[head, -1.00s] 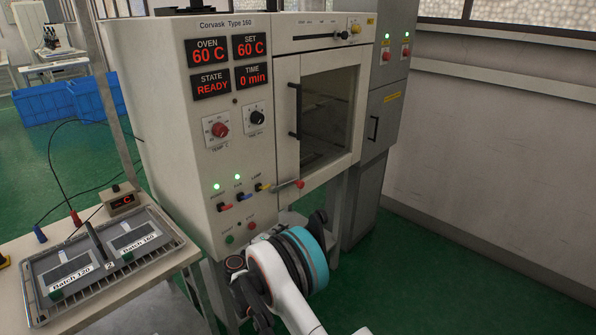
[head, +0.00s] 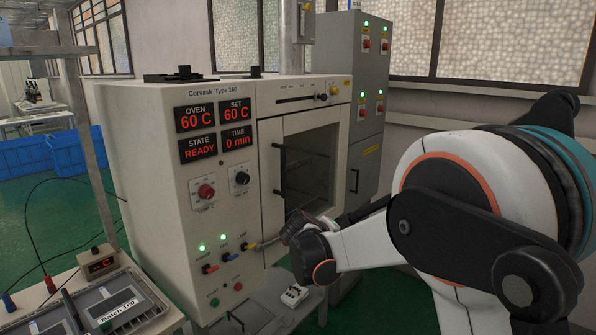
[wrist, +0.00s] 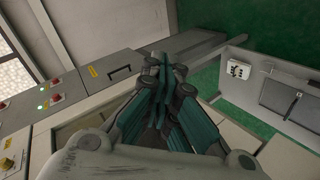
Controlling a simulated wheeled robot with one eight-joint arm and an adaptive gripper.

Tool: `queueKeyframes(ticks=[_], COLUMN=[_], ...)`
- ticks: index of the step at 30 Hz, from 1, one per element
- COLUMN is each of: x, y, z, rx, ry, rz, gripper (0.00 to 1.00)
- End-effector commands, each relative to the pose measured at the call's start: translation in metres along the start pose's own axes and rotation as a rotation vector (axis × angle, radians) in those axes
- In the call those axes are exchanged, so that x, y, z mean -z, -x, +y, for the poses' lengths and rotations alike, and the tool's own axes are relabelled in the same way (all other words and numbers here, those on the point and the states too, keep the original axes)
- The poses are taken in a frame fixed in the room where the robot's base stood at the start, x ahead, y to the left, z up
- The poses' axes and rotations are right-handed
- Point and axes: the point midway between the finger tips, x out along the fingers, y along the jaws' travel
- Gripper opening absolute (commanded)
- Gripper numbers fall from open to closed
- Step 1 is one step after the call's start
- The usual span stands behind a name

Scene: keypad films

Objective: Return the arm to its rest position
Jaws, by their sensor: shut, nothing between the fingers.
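My arm (head: 465,215) reaches in from the right of the head view, its wrist (head: 325,255) in front of the oven's lower right side. In the wrist view my gripper (wrist: 164,72) is shut and empty, its green-padded fingers together and apart from any object. In the head view the fingers are hard to make out. The oven (head: 155,165) is cream coloured. Its displays read OVEN 60 C, SET 60 C, STATE READY and TIME 0 min. Its windowed door (head: 270,185) looks shut.
A grey cabinet (head: 368,125) stands right of the oven; its handle shows in the wrist view (wrist: 120,72). A small white box (head: 293,295) lies on a low surface below the oven. A tray (head: 150,312) with a Batch 160 panel is at lower left.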

Motion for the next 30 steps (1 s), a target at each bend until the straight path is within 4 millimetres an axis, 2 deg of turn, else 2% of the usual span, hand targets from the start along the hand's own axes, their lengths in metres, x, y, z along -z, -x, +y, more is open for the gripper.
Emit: queueKeyframes(ticks=[1,6,13,20,26,30], x=[-0.013,-0.052,-0.110,-0.169,-0.219,-0.254], y=[0.010,0.041,0.089,0.138,0.179,0.205], z=[0.016,0.051,0.078,0.081,0.070,0.055], rx=[0.022,0.099,0.199,0.296,0.377,0.433], ry=[-0.031,-0.134,-0.260,-0.364,-0.454,-0.518], rz=[-0.008,-0.027,-0.047,-0.062,-0.069,-0.072], gripper=[0.00,0.00,0.00,0.00,0.00,0.00])
